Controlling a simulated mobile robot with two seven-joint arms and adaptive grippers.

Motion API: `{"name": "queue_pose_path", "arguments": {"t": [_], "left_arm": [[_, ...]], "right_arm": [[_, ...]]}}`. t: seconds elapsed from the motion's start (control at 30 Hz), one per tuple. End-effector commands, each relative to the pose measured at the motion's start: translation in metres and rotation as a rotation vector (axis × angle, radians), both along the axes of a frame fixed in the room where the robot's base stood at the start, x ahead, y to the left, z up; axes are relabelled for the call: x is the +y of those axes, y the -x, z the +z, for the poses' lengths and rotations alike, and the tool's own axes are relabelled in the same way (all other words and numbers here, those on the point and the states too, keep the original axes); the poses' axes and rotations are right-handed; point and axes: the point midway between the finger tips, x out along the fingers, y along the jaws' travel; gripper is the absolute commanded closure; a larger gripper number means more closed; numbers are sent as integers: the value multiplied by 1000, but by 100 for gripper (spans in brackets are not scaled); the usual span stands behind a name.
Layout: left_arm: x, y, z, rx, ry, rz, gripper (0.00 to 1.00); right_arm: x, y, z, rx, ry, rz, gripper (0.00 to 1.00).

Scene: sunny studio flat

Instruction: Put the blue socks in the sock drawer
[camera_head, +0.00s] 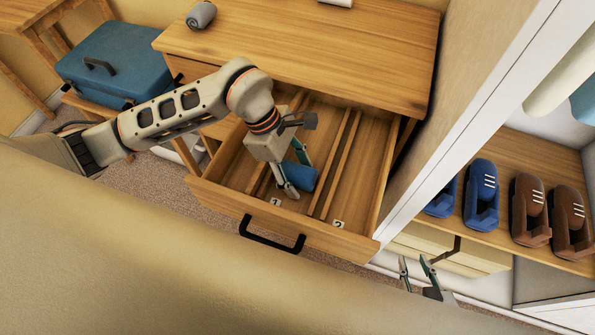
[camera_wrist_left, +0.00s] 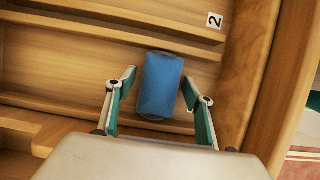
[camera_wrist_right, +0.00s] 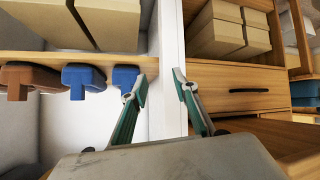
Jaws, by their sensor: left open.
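The blue socks (camera_head: 303,177), a small folded bundle, are inside the open drawer (camera_head: 222,196), on the label 1 side of the middle dividers. They also show in the left wrist view (camera_wrist_left: 160,88). My left gripper (camera_head: 297,172) reaches down into the drawer, open, with one finger on each side of the socks; gaps show between fingers and socks in its wrist view. I cannot tell if the socks touch the drawer floor. My right gripper (camera_wrist_right: 161,82) is open and empty, beside the white wardrobe panel; it shows low in the head view (camera_head: 415,262).
Grey rolled socks (camera_head: 201,15) lie on the dresser top (camera_head: 330,50). Labels 1 (camera_head: 275,201) and 2 (camera_head: 339,224) mark the drawer's front. A blue suitcase (camera_head: 110,62) stands left. Blue and brown shoes (camera_head: 530,210) stand on the wardrobe shelf at right.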

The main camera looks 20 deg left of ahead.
Motion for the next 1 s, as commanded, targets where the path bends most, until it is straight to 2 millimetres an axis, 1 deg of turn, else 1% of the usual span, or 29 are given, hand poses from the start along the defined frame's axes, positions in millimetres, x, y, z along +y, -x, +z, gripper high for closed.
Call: {"name": "queue_pose_path", "arguments": {"t": [0.17, 0.27, 0.5, 0.7, 0.83, 1.0], "left_arm": [[3, -1, 11, -3, -1, 0, 48], [10, -2, 26, -6, -2, 0, 48], [29, -3, 72, -7, -3, 1, 48], [40, -2, 101, -3, -1, 0, 48], [45, -2, 111, -1, -1, 0, 48], [46, -2, 114, 0, 0, 0, 48]], "right_arm": [[0, 0, 1, 1, 0, 0, 71], [0, -1, 3, -1, -1, 0, 71], [3, -1, 8, -3, -10, 0, 71], [4, 4, 8, 4, -14, 1, 71], [4, 5, 7, 8, -14, 1, 71], [4, 5, 7, 7, -14, 1, 71]]}}
